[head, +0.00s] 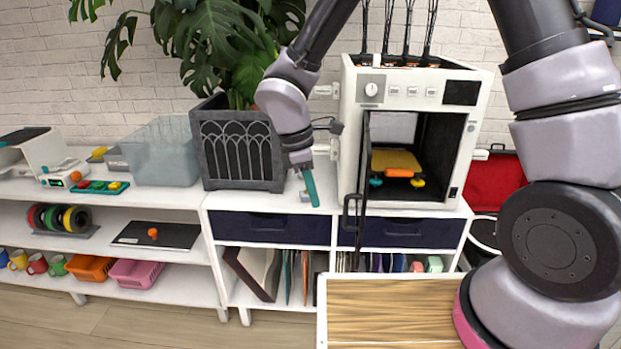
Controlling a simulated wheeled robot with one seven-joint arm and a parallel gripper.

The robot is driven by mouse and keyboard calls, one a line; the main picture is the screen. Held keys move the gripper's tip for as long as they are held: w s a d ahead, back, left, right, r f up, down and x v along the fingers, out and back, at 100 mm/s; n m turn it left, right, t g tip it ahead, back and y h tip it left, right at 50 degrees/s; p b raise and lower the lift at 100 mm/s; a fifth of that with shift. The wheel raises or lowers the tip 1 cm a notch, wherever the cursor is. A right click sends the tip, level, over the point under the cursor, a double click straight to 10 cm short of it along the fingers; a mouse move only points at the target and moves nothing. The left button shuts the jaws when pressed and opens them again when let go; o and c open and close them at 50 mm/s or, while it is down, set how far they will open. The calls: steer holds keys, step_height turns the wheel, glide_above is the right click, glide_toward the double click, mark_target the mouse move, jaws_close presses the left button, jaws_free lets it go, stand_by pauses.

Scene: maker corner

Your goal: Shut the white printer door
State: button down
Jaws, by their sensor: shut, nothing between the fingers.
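The white printer (437,84) stands on the shelf unit with its front opening exposed. An orange and yellow piece (396,162) shows inside. Its door (362,190) is open, hinged at the left of the opening and swung out toward me, so I see it almost edge-on. A dark handle (346,213) is on the door's near edge. My gripper (312,194) hangs to the left of the door, pointing down, apart from it in the picture. Its teal fingers are together and hold nothing. I cannot tell the exact depth between gripper and handle.
A dark planter (240,152) with a large plant stands left of my gripper. A clear bin (161,151) is farther left. A wood-topped surface (385,310) is in front of the printer. An open red case (495,178) lies right of it, partly behind my arm.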

steer(key=d+f, duration=0.2)
steer(key=d, duration=0.1)
steer(key=d+f, duration=0.1)
steer(key=shift+w+d, duration=0.25)
steer(key=shift+d, duration=0.1)
